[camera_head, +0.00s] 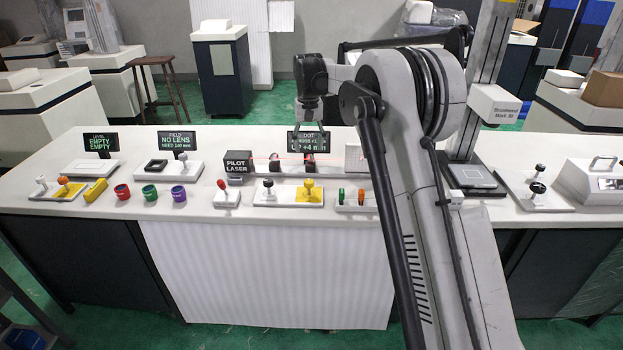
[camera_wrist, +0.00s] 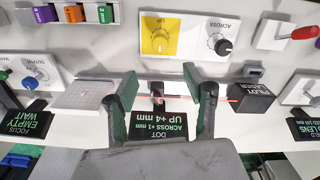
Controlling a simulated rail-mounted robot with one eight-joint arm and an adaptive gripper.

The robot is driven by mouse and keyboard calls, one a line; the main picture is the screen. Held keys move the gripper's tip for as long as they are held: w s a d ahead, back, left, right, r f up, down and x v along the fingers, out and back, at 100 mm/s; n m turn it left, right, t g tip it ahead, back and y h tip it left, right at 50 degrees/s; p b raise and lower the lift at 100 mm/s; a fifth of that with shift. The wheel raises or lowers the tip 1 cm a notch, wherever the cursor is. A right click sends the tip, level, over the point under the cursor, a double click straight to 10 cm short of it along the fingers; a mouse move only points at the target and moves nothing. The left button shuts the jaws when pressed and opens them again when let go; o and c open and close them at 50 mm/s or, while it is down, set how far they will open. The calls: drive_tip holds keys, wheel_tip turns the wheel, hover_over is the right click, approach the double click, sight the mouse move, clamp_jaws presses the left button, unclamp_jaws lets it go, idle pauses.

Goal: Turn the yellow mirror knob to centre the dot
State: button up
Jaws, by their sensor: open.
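The yellow mirror knob (camera_head: 309,188) stands on a yellow patch of a white plate on the bench. In the wrist view the yellow knob (camera_wrist: 160,41) is near the top, beyond my fingertips. My gripper (camera_wrist: 167,92) is open and empty, apart from the knob. In the head view my gripper (camera_head: 310,130) hangs over the dot display, partly hidden. The dot display (camera_wrist: 160,131) reads ACROSS +1 mm, UP +4 mm. A pale target card (camera_wrist: 84,96) with a faint red mark is left in the wrist view.
A dark ACROSS knob (camera_wrist: 223,46) shares the plate. The black pilot laser box (camera_head: 237,165) sends a red beam past small dark mounts (camera_head: 275,164). A red-handled lever (camera_head: 224,190) and green and orange handles (camera_head: 341,196) flank the plate.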

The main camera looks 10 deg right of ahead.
sight(309, 181)
wheel_tip(309, 181, down, 14)
drive_tip(key=shift+r, duration=0.1)
idle(0.5)
drive_tip(key=shift+c, duration=0.2)
drive_tip(key=c, duration=1.1)
